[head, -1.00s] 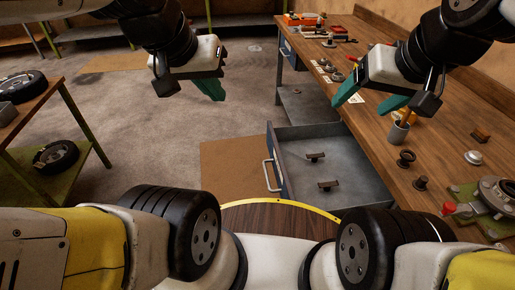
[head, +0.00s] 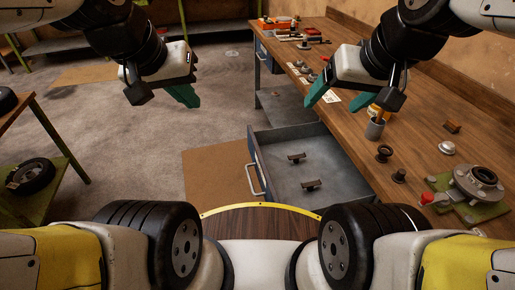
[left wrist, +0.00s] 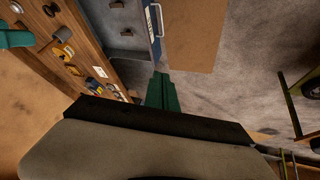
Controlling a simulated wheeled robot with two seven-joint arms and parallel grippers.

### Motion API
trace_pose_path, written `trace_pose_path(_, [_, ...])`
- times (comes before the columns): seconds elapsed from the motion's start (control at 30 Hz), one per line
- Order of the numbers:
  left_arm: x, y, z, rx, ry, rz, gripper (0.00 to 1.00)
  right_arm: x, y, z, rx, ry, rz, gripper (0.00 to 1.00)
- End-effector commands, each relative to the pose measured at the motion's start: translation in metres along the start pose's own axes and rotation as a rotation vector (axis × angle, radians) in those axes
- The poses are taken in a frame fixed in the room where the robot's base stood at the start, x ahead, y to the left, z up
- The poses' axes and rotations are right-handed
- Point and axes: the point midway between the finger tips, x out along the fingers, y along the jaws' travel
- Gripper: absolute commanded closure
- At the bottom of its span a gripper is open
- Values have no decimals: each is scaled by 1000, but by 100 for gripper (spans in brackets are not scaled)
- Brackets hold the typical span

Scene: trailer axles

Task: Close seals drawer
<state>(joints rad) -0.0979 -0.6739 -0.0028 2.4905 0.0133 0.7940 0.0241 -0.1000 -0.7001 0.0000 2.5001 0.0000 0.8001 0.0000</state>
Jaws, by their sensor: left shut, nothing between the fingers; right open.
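The seals drawer (head: 330,178) is pulled out from under the wooden workbench. It is a grey metal tray with a dark blue front (head: 258,165) and a pale bar handle (head: 255,181) facing left. Two small dark T-shaped parts (head: 297,158) lie inside. The drawer also shows at the top of the left wrist view (left wrist: 122,28). My left gripper (head: 193,100) is shut and empty, above the floor, up and left of the drawer and apart from it.
The workbench (head: 415,165) carries a grey cup (head: 375,128), several small dark parts and a round metal housing (head: 478,182) on a green plate. A green-framed shelf with a tyre (head: 32,176) stands left.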

Motion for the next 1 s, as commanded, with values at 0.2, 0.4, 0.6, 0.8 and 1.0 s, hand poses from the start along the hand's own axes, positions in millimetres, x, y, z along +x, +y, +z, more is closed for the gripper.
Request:
trace_pose_path(0.2, [46, 5, -32, -323, -112, 43, 100, 0, 0, 0, 0, 0, 0, 22])
trace_pose_path(0.4, [117, 2, -62, -755, -240, 40, 100, 0, 0, 0, 0, 0, 0, 22])
trace_pose_path(0.6, [203, -12, -74, -1190, -351, -30, 100, 0, 0, 0, 0, 0, 0, 22])
trace_pose_path(0.8, [292, -33, -63, -1598, -424, -155, 100, 0, 0, 0, 0, 0, 0, 22])
trace_pose_path(1.0, [348, -49, -44, -1846, -446, -257, 100, 0, 0, 0, 0, 0, 0, 22])
